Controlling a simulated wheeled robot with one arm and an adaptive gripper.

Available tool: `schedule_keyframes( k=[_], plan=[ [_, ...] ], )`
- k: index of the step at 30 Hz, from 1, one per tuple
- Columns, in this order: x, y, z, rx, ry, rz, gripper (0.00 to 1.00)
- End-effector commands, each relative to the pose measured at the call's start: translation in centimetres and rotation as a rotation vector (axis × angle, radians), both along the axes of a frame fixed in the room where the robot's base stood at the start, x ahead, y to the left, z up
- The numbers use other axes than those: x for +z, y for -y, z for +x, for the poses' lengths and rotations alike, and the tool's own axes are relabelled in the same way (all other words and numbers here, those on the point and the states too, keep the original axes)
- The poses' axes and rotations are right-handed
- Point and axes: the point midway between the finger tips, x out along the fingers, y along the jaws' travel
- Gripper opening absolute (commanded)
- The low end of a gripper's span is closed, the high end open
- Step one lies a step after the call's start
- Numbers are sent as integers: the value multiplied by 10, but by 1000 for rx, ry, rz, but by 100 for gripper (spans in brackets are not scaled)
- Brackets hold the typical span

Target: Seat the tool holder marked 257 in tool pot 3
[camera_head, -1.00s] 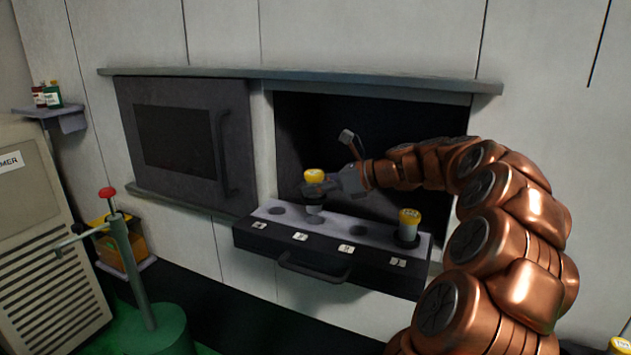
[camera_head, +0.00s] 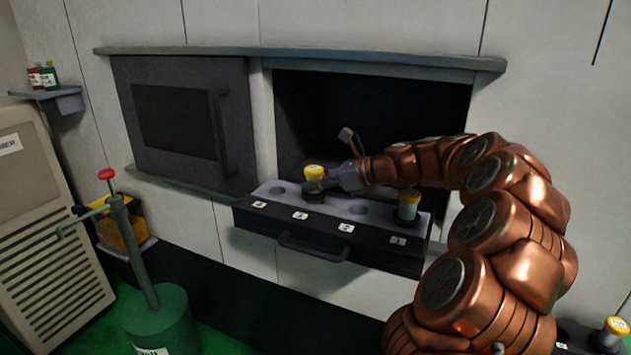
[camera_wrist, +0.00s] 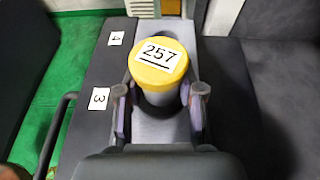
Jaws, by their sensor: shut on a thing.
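The yellow-capped tool holder marked 257 (camera_wrist: 158,62) is upright between the fingers of my gripper (camera_wrist: 160,105), which is shut on it. In the head view the holder's yellow cap (camera_head: 314,172) shows above my gripper (camera_head: 320,186), low over the drawer at the position labelled 3. Tool pot 3 (camera_wrist: 160,106) is mostly hidden beneath the holder; its label 3 (camera_wrist: 99,98) lies beside it. The holder's lower end is hidden, so I cannot tell how deep it sits.
The pots are in a pulled-out drawer (camera_head: 345,250) with a front handle. Pot 4 (camera_head: 277,190) and pot 2 (camera_head: 359,208) look empty. Another yellow-capped holder (camera_head: 409,205) stands in pot 1. A dark opening (camera_head: 370,115) lies behind.

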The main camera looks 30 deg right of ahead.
Motion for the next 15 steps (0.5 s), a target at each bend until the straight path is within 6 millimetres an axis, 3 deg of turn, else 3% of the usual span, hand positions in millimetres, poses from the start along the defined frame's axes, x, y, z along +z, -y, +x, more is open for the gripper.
schedule_keyframes(
  k=[15],
  plan=[
    [-4,0,0,0,1,1,0]
  ],
)
